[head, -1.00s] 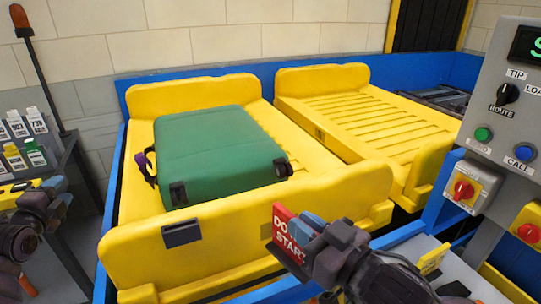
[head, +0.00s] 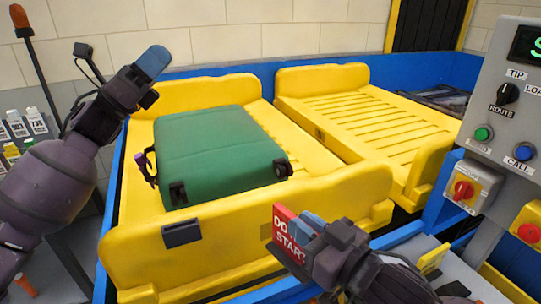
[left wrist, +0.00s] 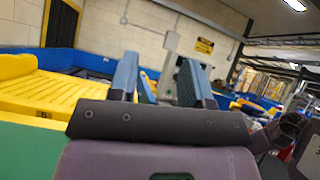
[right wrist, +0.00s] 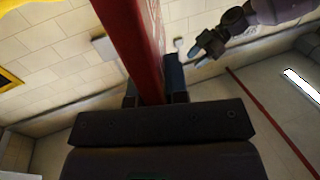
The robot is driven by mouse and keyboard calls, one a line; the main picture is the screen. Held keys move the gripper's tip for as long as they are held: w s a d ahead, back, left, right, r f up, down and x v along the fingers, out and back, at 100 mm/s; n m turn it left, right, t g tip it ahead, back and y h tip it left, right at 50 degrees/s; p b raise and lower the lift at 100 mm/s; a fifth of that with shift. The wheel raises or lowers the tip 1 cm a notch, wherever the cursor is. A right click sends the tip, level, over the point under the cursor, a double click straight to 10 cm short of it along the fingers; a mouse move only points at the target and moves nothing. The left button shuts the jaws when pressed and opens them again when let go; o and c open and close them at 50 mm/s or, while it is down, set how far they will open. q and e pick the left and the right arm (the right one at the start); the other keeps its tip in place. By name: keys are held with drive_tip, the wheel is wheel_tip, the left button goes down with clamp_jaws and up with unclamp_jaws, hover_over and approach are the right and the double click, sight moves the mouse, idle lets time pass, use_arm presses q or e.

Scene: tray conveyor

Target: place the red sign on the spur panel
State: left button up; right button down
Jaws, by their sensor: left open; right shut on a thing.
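The red sign (head: 283,228) with white "DO NOT START" lettering is in my right gripper (head: 306,232), which is shut on it in front of the near yellow tray. In the right wrist view the sign (right wrist: 132,45) stands up edge-on between the fingers. My left gripper (head: 150,66) is raised above the far left corner of the near tray, with nothing in it. In the left wrist view its two blue fingers (left wrist: 160,78) are apart. The grey control panel (head: 505,130) at the right has a ROUTE knob, green and blue buttons and a red-and-yellow switch (head: 465,190). I cannot tell whether this is the spur panel.
A green suitcase (head: 215,155) lies in the near yellow tray (head: 340,205). A second yellow tray (head: 370,115) behind it is empty. A shelf with tags and bottles (head: 15,150) stands at the left, beside an orange beacon pole (head: 37,70).

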use_arm(q)
drive_tip(key=s+d+m+g, duration=0.3)
drive_tip(key=d+m+g, duration=0.4)
drive_tip(key=d+g, duration=0.15)
drive_tip(key=m+g+y, duration=0.8)
drive_tip(key=m+y, duration=0.1)
drive_tip(key=y, duration=0.3)
hover_over(283, 207)
drive_tip(key=w+a, duration=0.1)
drive_tip(key=w, duration=0.1)
wheel_tip(283, 207, down, 10)
drive_tip(key=r, duration=0.1)
drive_tip(key=s+f+t+y, duration=0.1)
drive_tip(key=f+y, duration=0.2)
drive_tip(key=f, duration=0.2)
drive_tip(key=d+f+t+y, duration=0.1)
drive_tip(key=f+y, duration=0.2)
drive_tip(key=f, duration=0.3)
drive_tip(key=s+f+m+t+y, duration=0.1)
drive_tip(key=f+y, duration=0.2)
drive_tip(key=f, duration=0.2)
drive_tip(key=shift+s+d+f, duration=0.35)
drive_tip(key=shift+f, duration=0.05)
